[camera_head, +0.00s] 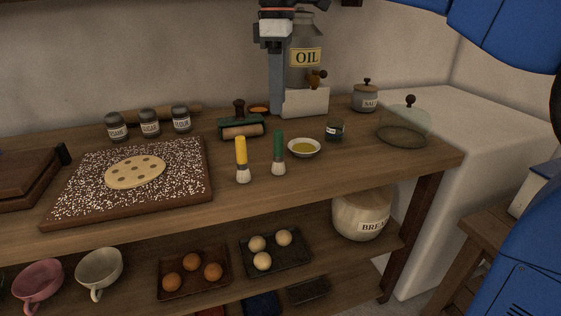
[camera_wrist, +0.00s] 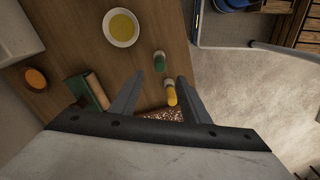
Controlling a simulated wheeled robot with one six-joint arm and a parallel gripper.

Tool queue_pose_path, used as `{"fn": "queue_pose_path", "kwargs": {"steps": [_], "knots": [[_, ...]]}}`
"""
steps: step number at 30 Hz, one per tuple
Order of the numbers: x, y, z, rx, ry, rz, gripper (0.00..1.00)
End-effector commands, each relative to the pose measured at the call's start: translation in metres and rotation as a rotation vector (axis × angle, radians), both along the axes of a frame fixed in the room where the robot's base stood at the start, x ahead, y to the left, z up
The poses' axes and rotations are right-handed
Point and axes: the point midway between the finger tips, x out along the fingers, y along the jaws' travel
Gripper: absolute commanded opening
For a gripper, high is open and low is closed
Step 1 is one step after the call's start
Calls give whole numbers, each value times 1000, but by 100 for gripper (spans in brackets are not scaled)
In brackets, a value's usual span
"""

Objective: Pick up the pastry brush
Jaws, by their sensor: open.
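Two brushes stand near the middle of the worktop, bristles down. One has a yellow handle (camera_head: 241,150) and the other a green handle (camera_head: 278,144); both have pale bristles. I cannot tell which is the pastry brush. In the wrist view the green-handled brush (camera_wrist: 159,56) and the yellow-handled brush (camera_wrist: 171,97) appear near my fingers. My gripper (camera_wrist: 157,80) is open, with nothing held. In the head view my gripper (camera_head: 275,108) points down, in front of the oil jar and behind the brushes in the picture.
A bowl of yellow liquid (camera_head: 304,147) stands right of the green-handled brush. A floured board (camera_head: 190,189) with dough is to the left.

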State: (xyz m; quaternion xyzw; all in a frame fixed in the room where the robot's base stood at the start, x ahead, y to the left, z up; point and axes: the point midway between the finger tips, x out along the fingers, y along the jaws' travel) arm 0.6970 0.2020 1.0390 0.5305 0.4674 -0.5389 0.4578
Motion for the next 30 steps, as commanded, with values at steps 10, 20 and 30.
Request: {"fn": "queue_pose_path", "kwargs": {"steps": [10, 20, 30], "knots": [[-2, 0, -61, -1, 2, -1, 42], [-2, 0, -87, 0, 0, -1, 42], [-1, -2, -129, 0, 0, -2, 42]]}}
